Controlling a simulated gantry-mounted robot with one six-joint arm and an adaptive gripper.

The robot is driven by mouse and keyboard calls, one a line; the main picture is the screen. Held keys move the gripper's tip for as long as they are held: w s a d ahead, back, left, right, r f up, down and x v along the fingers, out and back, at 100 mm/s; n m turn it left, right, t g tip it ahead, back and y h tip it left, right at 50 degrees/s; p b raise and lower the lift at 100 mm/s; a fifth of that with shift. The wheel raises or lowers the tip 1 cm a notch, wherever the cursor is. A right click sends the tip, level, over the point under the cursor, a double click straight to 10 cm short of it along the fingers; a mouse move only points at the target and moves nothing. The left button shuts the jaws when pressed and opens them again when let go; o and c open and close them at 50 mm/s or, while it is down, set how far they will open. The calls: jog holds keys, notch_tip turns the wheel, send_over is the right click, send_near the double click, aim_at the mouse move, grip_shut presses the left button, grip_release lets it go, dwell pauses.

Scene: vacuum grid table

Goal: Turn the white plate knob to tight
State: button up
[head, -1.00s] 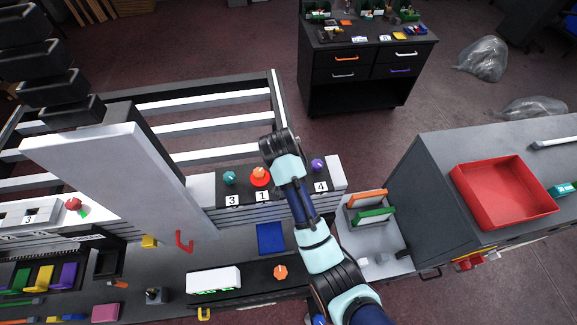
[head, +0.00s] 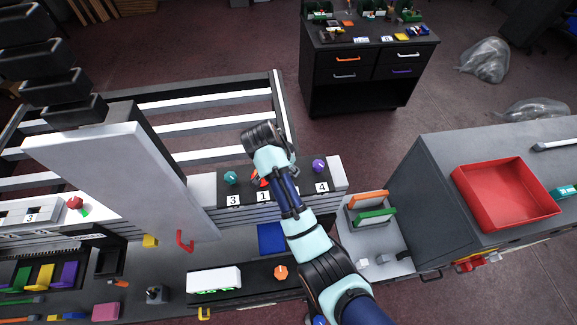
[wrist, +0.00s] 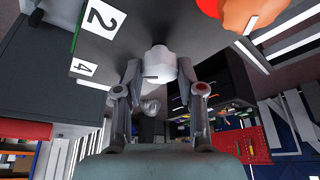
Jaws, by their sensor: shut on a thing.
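The white knob (wrist: 162,62) stands at the middle of the wrist view, with a short dark mark on its face. My gripper (wrist: 160,74) has one finger on each side of it and is shut on it. The number 2 label (wrist: 100,17) and number 4 label (wrist: 84,67) lie to the left. In the head view my wrist and forearm cover the white knob and my fingers, over the dark knob panel (head: 211,198) between labels 1 and 4. No tight marking can be read.
On the panel are a teal knob (head: 231,178), a mostly covered orange-red knob (head: 256,180) and a purple knob (head: 319,165). The orange-red one is close to my gripper in the wrist view (wrist: 245,12). Orange (head: 369,199) and green (head: 376,216) handles stand to the right.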

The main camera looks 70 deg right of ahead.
jog(key=o, duration=1.1)
jog(key=shift+o, duration=0.2)
